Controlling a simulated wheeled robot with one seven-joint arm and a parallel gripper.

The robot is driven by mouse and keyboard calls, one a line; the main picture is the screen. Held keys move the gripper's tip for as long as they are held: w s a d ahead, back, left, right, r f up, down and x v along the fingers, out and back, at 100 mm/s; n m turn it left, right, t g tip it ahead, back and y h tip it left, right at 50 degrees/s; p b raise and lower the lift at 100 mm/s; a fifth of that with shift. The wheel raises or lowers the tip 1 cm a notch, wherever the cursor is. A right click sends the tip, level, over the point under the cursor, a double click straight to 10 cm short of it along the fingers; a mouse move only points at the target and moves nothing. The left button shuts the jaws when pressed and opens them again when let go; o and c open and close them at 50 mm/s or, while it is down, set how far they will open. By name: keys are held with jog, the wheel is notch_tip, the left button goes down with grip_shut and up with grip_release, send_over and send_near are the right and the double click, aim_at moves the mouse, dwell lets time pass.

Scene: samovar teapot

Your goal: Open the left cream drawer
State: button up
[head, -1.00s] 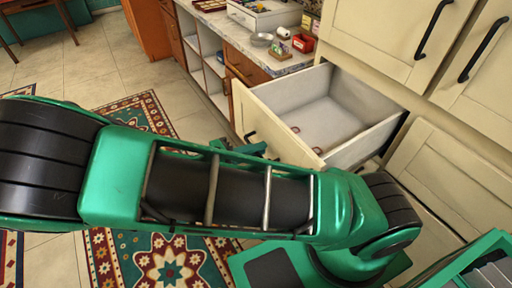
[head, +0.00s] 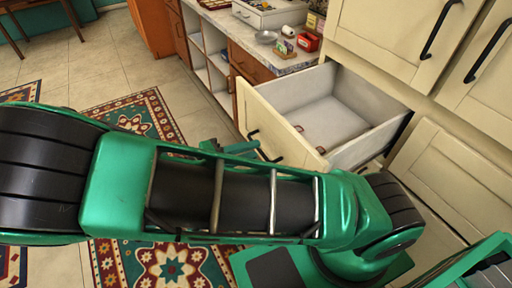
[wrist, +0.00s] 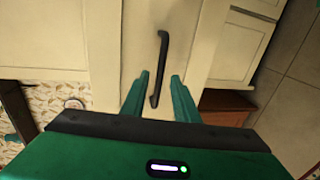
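The left cream drawer (head: 330,112) stands pulled well out of the cabinet in the head view, its pale inside showing. Its black bar handle (head: 263,147) is on the front panel and also shows in the wrist view (wrist: 162,55). My gripper (head: 232,147) is just off the drawer front, partly hidden behind my green arm. In the wrist view my gripper (wrist: 160,76) is open, with a finger to each side of the handle's line and a clear gap to both. It holds nothing.
Small brownish round things (head: 299,128) lie in the drawer. Closed cream doors (head: 400,35) are above right. Tiled floor and patterned rugs (head: 145,110) lie left.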

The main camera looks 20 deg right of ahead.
jog(key=w+v, duration=0.1)
jog(key=v, duration=0.6)
jog(key=shift+s, duration=0.4)
